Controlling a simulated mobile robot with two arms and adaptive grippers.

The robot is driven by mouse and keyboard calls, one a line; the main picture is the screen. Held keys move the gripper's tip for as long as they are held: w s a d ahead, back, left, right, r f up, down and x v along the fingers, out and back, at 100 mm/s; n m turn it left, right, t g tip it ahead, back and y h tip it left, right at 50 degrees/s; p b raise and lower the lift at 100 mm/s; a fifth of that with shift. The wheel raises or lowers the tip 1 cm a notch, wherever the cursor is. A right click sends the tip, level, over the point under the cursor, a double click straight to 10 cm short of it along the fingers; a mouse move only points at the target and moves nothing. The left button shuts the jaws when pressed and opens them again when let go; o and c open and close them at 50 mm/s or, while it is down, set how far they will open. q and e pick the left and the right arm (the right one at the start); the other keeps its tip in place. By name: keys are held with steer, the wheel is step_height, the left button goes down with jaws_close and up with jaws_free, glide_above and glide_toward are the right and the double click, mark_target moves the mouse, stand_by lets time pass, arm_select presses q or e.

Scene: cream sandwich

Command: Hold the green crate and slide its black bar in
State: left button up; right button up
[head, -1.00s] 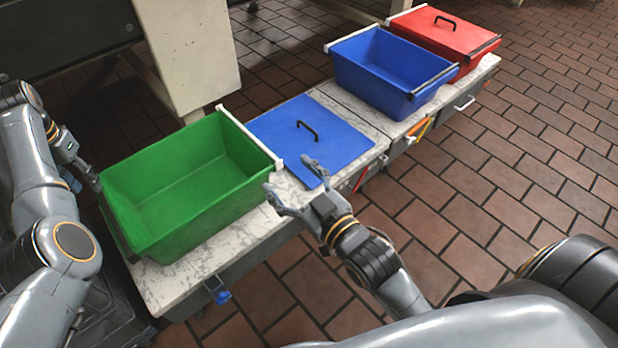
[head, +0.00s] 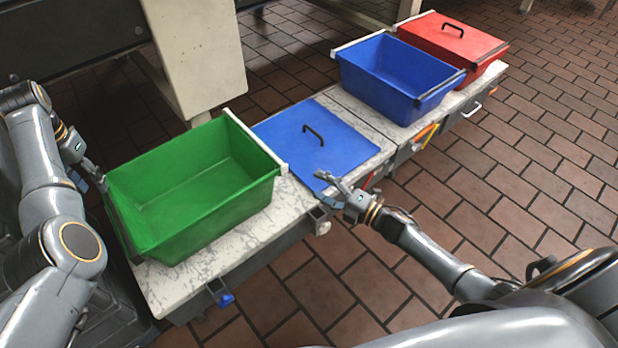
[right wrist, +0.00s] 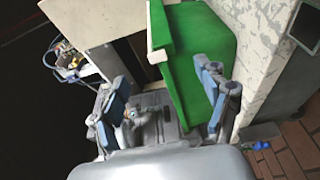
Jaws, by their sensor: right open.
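The green crate (head: 205,215) stands open and empty on the near left of the marble-topped bench. A black bar (head: 124,222) runs along its left end, and a white bar (head: 256,141) lies along its right rim. My left gripper (head: 98,182) is at the crate's far left corner, by the black bar's upper end; its fingers are too small to tell open or shut. My right gripper (head: 328,184) is open and empty, right of the crate, over the front edge of the blue lid.
The blue lid (head: 290,128) with a black handle lies flat right of the crate. A blue crate (head: 400,85) and a red-lidded crate (head: 455,38) stand further right on the bench (head: 225,240). A pale post (head: 195,55) stands behind. Brick floor is open in front.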

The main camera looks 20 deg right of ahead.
mark_target(286, 167)
steer(key=x, duration=1.3)
steer(key=shift+w+a, duration=0.15)
steer(key=shift+a, duration=0.05)
arm_select(q)
steer(key=shift+c, duration=0.4)
arm_select(e)
jaws_close()
